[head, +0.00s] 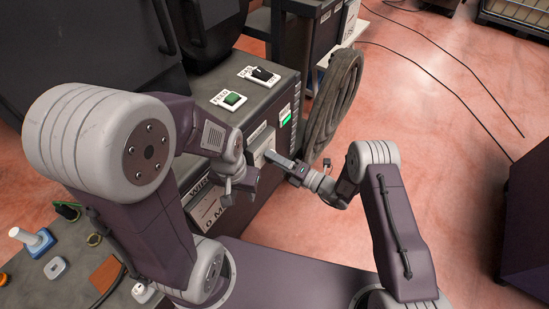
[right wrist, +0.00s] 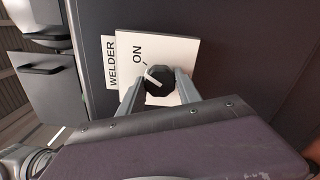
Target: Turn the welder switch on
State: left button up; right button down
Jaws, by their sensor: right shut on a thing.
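The welder switch is a black knob (right wrist: 158,82) with a white pointer line, on a white plate (right wrist: 172,50) marked ON beside a WELDER label (right wrist: 112,62) in the right wrist view. The pointer slants to the upper left; I cannot tell whether it lines up with the small tick near ON. My right gripper (head: 275,158) is shut on the knob, one finger on each side. In the head view the gripper hides the knob. My left gripper (head: 234,190) hangs left of the right one, in front of the cabinet; its jaw opening is unclear.
The grey cabinet (head: 214,88) carries a green button (head: 232,99), a black switch (head: 262,74) and a lit green switch (head: 286,116). A coiled hose (head: 335,105) hangs at its right side. A bench with small parts (head: 57,267) is at lower left. Open floor lies right.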

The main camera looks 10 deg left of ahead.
jog(key=shift+f+m, duration=0.1)
jog(key=shift+m, duration=0.4)
jog(key=c, duration=0.8)
grip_release()
jog(key=shift+c, duration=0.2)
jog(key=shift+d, duration=0.1)
jog(key=v, duration=0.9)
jog(key=shift+p, duration=0.45)
